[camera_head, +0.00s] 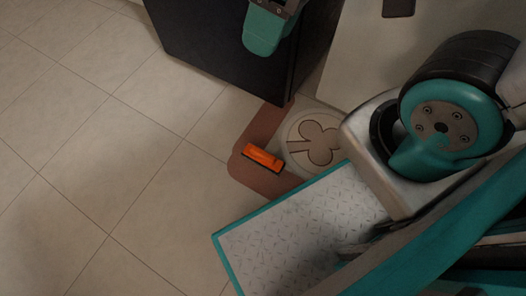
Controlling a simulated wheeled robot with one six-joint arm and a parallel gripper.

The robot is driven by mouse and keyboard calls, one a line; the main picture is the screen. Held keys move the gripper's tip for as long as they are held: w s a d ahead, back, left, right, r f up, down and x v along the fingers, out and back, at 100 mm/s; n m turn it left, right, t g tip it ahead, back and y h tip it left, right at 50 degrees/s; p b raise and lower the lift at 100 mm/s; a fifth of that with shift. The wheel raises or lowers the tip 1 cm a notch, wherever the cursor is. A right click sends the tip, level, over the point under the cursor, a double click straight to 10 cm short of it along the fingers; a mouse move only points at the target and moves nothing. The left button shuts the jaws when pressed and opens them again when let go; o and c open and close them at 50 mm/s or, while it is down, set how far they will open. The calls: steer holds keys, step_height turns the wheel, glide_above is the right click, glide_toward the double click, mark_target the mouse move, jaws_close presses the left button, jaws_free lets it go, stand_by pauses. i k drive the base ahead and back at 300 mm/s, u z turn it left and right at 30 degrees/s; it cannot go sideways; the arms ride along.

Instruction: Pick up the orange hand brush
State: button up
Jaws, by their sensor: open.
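The orange hand brush (263,157) lies on a brown floor mat with a pale round clover design. It is tilted, running from upper left to lower right, with a dark strip along its lower edge. Nothing touches it from above. No gripper fingertips show in the head view. A teal and grey part, cut off by the top edge, hangs in front of the dark cabinet; I cannot tell whether it belongs to my arm.
The mat (247,172) lies on pale floor tiles, with wide free floor (110,150) to the left. A dark cabinet (215,45) stands above the brush. My base with its teal-edged plate fills the lower right.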

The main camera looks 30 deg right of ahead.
mark_target(268, 162)
steer(key=k, duration=0.5)
steer(key=z, duration=2.55)
steer(key=k, duration=1.1)
steer(key=u, duration=1.8)
steer(key=i, duration=0.5)
steer(key=z, duration=0.05)
